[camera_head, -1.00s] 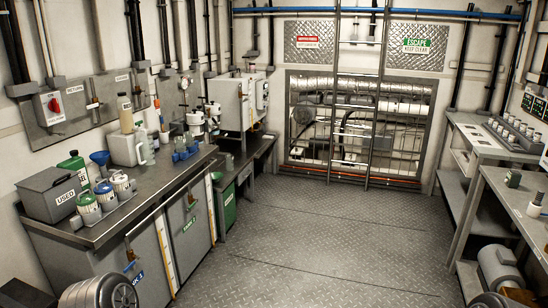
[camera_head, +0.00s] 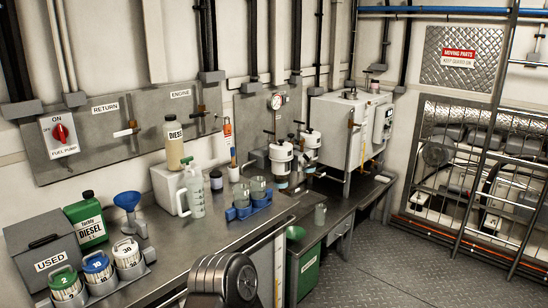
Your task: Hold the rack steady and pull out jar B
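A blue rack (camera_head: 237,212) stands on the dark counter (camera_head: 190,250), holding clear glass jars (camera_head: 257,187). I cannot read a letter B on any of them. A separate small glass jar (camera_head: 320,214) stands to the right on the lower bench. At the front left, a grey tray (camera_head: 113,287) holds three canisters with green, blue and white lids, the blue-lidded one (camera_head: 97,266) in the middle. A dark rounded part of my arm shows at the bottom centre, but neither gripper is in view.
A grey USED box (camera_head: 44,252), green bottle (camera_head: 86,221), blue funnel (camera_head: 128,212) and spray bottle (camera_head: 194,187) crowd the counter's left and back. White filter housings (camera_head: 281,155) stand behind the rack. The counter's front middle and the floor (camera_head: 385,270) are clear.

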